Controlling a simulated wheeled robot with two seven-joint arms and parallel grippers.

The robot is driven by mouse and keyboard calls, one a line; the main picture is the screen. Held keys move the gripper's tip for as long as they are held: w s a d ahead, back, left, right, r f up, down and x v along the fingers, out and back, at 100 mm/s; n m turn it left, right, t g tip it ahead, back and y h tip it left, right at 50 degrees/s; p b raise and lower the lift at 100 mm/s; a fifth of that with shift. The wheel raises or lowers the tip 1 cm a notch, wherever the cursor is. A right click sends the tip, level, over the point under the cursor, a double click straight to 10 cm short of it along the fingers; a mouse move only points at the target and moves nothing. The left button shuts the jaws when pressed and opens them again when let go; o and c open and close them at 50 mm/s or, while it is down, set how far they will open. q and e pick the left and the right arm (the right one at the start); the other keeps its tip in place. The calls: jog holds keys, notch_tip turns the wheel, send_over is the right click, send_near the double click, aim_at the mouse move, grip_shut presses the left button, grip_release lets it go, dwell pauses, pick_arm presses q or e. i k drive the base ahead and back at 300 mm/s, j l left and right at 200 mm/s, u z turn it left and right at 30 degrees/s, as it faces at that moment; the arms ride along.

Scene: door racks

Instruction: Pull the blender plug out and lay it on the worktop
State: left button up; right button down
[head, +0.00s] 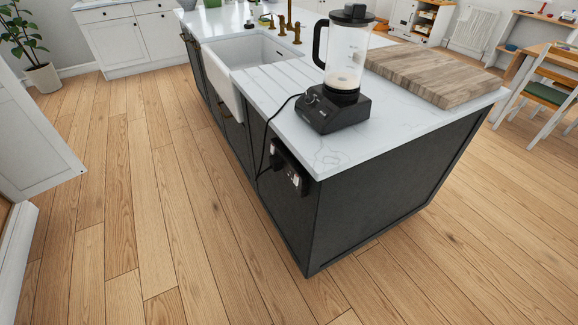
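The blender (345,60) stands upright on the white worktop (420,125) near the island's front corner, with pale contents low in its clear jar. Its black cord (267,135) runs over the worktop edge and hangs in a loop down the dark side panel. The cord leads to a dark socket plate (287,168) on that panel, just below the worktop. A black plug (276,154) appears to sit in the plate's left part; its outline is hard to make out against the dark plate. Neither of my grippers is in view.
A wooden board (430,76) lies on the worktop right of the blender. A white sink (243,52) with brass taps (290,25) is set in behind. Wooden floor (150,190) is clear left of the island. An open white door (35,145) stands at far left.

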aim_at(276, 161)
jog(key=i+j+z, duration=0.3)
jog(key=j, duration=0.95)
jog(key=i+j+z, duration=0.3)
jog(key=j, duration=0.95)
jog(key=j+z, duration=0.35)
jog(key=j, duration=0.95)
